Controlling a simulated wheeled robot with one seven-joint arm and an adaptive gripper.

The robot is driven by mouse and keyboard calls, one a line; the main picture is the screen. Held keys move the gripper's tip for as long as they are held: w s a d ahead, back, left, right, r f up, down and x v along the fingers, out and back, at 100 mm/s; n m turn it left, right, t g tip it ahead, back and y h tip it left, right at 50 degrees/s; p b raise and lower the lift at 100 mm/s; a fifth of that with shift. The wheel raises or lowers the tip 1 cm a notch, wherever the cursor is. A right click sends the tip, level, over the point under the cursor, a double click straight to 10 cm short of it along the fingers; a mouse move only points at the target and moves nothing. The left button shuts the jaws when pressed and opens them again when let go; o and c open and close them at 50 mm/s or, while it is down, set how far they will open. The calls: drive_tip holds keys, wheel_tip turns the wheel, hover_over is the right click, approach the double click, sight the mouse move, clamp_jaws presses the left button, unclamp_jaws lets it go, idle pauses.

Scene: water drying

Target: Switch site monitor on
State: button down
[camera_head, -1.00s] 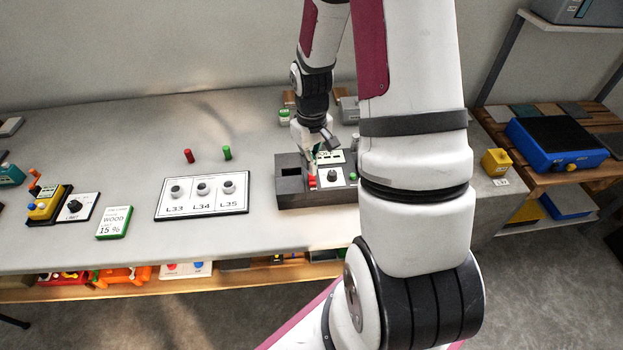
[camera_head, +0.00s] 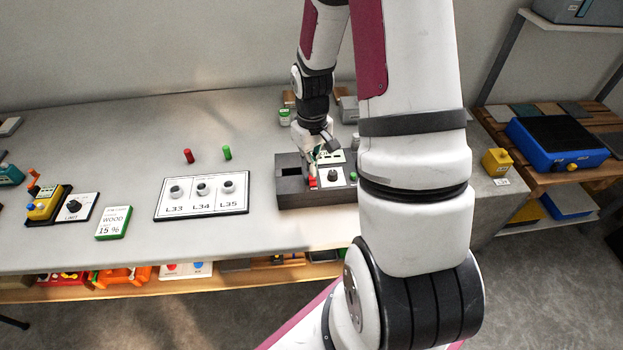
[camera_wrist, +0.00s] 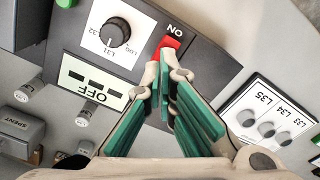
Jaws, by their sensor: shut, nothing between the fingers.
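The site monitor is a dark grey box (camera_head: 293,199) on the table, left of my large arm link. It has a white dial panel with a black knob (camera_wrist: 115,32), a red switch (camera_wrist: 171,44) beside an "ON" mark, and a white plate (camera_wrist: 90,82) reading "OFF". My gripper (camera_wrist: 165,72) is shut and empty, its fingertips right at the red switch's near edge. I cannot tell whether they touch it. In the head view my gripper (camera_head: 314,170) is low over the box, close to the red switch (camera_head: 312,182), partly covering the panel.
A white panel with knobs L33, L34 and L35 (camera_head: 201,209) lies left of the box. Red (camera_head: 188,156) and green (camera_head: 227,153) pegs stand behind it. A "SPENT" container (camera_wrist: 20,131) and small cylinders are near the box. A yellow block (camera_head: 496,162) is at right.

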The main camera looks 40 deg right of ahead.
drive_tip(key=shift+f+b, duration=0.3)
drive_tip(key=shift+f, duration=0.5)
drive_tip(key=shift+r, duration=0.1)
drive_tip(key=shift+r+p, duration=2.15)
drive_tip(key=shift+r, duration=1.35)
drive_tip(key=shift+a+r, duration=0.1)
drive_tip(key=shift+r, duration=0.15)
drive_tip(key=s+a+r+t, duration=0.1)
drive_tip(key=s+a+r, duration=0.25)
drive_tip(key=r, duration=0.45)
drive_tip(key=s+a+r+t, duration=0.1)
drive_tip(key=s+a+r, duration=0.1)
drive_tip(key=a+r, duration=0.45)
drive_tip(key=s+a+r+t, duration=0.1)
drive_tip(key=s+a+r, duration=0.2)
drive_tip(key=r, duration=0.7)
drive_tip(key=s+a+r+t, duration=0.2)
drive_tip(key=s+a+r, duration=0.1)
drive_tip(key=s, duration=0.5)
drive_tip(key=shift+s+a+r+n, duration=0.2)
drive_tip(key=shift+s+a+n, duration=0.2)
drive_tip(key=shift+a, duration=0.45)
